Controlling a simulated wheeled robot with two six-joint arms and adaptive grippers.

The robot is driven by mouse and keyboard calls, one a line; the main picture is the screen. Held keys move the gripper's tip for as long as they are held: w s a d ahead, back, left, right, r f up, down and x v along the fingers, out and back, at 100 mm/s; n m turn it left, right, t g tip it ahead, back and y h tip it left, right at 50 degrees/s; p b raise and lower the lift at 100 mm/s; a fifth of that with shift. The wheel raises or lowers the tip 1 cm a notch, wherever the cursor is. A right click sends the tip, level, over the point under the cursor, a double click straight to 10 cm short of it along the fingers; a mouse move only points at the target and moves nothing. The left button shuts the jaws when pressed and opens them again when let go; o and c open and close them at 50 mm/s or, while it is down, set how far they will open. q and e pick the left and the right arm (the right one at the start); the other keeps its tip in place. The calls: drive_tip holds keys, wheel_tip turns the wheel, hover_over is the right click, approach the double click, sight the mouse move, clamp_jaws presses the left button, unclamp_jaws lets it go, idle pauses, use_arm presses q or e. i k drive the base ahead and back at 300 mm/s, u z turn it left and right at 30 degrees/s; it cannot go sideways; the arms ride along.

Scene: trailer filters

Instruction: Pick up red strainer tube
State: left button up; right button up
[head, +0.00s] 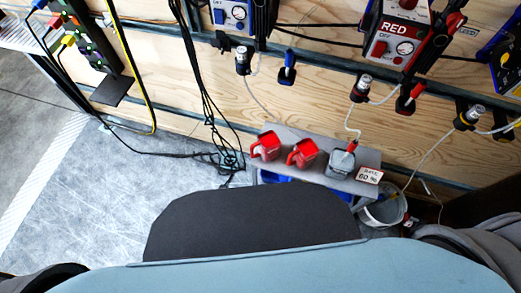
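A unit labelled RED (396,30) is on the wooden wall at the upper right. Below it hangs a grey metal cylinder fitting (361,88) with a pale thin tube (352,122) running down from it. The tube leads to a small red piece (351,147) at the top of a grey cup (341,163). I cannot tell for certain which part is the red strainer tube. A red clip-like piece (410,97) hangs to the right of the fitting. Neither of my grippers is in view; only parts of my body and arms show along the bottom.
Two red cups (266,146) stand on a narrow grey shelf (300,134) left of the grey cup. A small sign (369,175) sits at its right end. A bucket (383,208) is on the floor beside it. Black cables (205,100) hang at left. Floor at left is largely clear.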

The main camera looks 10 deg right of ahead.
sight(352, 148)
drive_tip(key=u, duration=2)
drive_tip(key=k, duration=0.8)
drive_tip(key=z, duration=1.75)
